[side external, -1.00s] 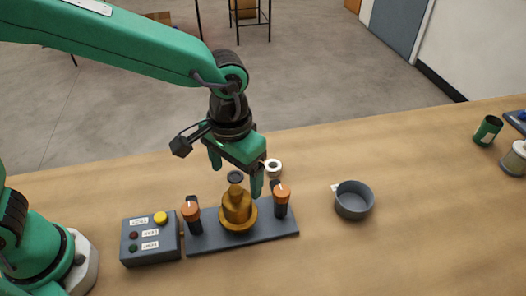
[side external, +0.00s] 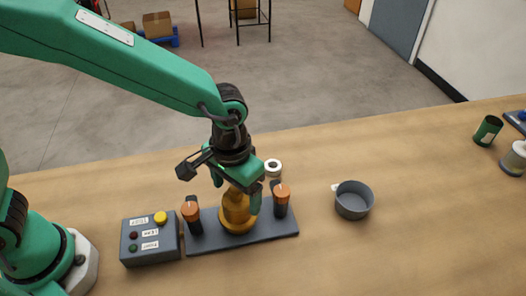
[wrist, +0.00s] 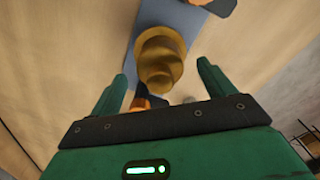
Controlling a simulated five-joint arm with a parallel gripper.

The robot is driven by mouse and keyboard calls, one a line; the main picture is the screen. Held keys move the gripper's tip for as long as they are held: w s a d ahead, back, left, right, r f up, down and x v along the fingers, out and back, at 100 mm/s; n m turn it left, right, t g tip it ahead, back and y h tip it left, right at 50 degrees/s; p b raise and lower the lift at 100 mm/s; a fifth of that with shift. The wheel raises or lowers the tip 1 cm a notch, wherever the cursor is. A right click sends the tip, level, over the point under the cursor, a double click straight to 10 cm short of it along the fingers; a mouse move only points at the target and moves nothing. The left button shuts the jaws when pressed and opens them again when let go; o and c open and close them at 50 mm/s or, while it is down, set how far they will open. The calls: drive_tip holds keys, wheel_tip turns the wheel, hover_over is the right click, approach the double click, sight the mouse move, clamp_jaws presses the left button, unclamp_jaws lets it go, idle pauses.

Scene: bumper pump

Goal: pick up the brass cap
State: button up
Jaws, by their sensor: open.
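The brass cap (side external: 237,217) is a stepped, rounded gold-brown piece standing upright in the middle of a dark grey base plate (side external: 265,227). My gripper (side external: 235,192) points down over it, open. In the side view one finger is at the right of its upper part and the other is behind on the left; the gripper hides its top. In the wrist view the brass cap (wrist: 160,50) lies ahead, between the lines of the two spread fingers (wrist: 161,72). I see no clear contact.
Orange-topped dark posts (side external: 190,212) and (side external: 282,195) flank the brass cap closely. A grey button box (side external: 150,241) stands left of the plate. A white ring (side external: 273,167) lies behind, a grey bowl (side external: 353,203) to the right. The table's front right is clear.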

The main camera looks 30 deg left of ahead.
drive_tip(key=shift+f, duration=1.25)
drive_tip(key=c, duration=1.2)
drive_tip(key=shift+c, duration=0.2)
drive_tip(key=shift+r, duration=0.2)
drive_tip(key=shift+r, duration=0.55)
drive_tip(key=r, duration=0.3)
drive_tip(key=shift+s+d+r, duration=0.1)
drive_tip(key=shift+s+d, duration=0.05)
drive_tip(key=shift+s, duration=0.15)
drive_tip(key=s+d+r, duration=0.3)
drive_tip(key=s+r, duration=0.3)
drive_tip(key=s, duration=0.4)
drive_tip(key=shift+s+d+r, duration=0.2)
drive_tip(key=shift+d, duration=0.1)
